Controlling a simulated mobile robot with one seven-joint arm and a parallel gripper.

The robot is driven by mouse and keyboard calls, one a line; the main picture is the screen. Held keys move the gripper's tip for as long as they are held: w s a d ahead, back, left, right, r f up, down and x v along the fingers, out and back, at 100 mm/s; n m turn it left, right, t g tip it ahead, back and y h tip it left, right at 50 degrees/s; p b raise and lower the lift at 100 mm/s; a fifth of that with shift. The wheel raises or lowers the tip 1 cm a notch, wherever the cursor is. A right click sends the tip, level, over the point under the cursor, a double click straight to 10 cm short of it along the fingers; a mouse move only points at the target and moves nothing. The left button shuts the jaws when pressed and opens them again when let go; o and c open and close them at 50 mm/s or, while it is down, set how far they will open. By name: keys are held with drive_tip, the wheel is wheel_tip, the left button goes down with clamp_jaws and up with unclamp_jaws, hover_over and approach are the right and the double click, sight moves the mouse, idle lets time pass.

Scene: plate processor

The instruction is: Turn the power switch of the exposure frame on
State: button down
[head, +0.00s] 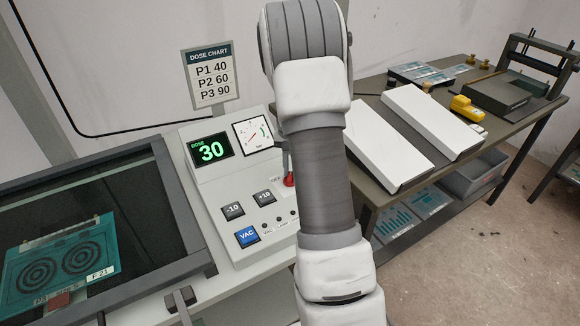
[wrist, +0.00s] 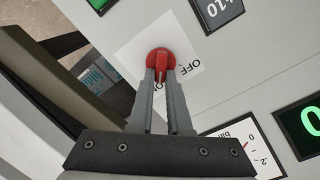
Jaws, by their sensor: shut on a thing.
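The power switch is a red rotary knob (wrist: 158,57) on a white label plate of the exposure frame's sloping grey console. In the wrist view, OFF is printed to the right of the knob, and a second word is mostly covered by my fingers. My gripper (wrist: 161,78) is shut on the red knob, with one finger on each side of its grip. The exact setting of the knob is hard to tell. In the head view the red knob (head: 290,180) shows just left of my arm, which hides most of the gripper and the label.
The console carries a green display (head: 210,151) reading 30, a dial gauge (head: 254,133), -10 and +10 buttons and a blue VAC button (head: 247,236). The framed glass bed (head: 140,205) lies left. A dose chart (head: 210,76) stands behind. A side table (head: 370,187) stands right.

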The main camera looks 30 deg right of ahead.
drive_tip(key=shift+m, duration=0.5)
drive_tip(key=c, duration=0.9)
unclamp_jaws()
drive_tip(key=shift+o, duration=0.2)
drive_tip(key=shift+r, duration=0.1)
wheel_tip(320, 180, up, 17)
drive_tip(key=p, duration=0.2)
drive_tip(key=shift+r, duration=0.15)
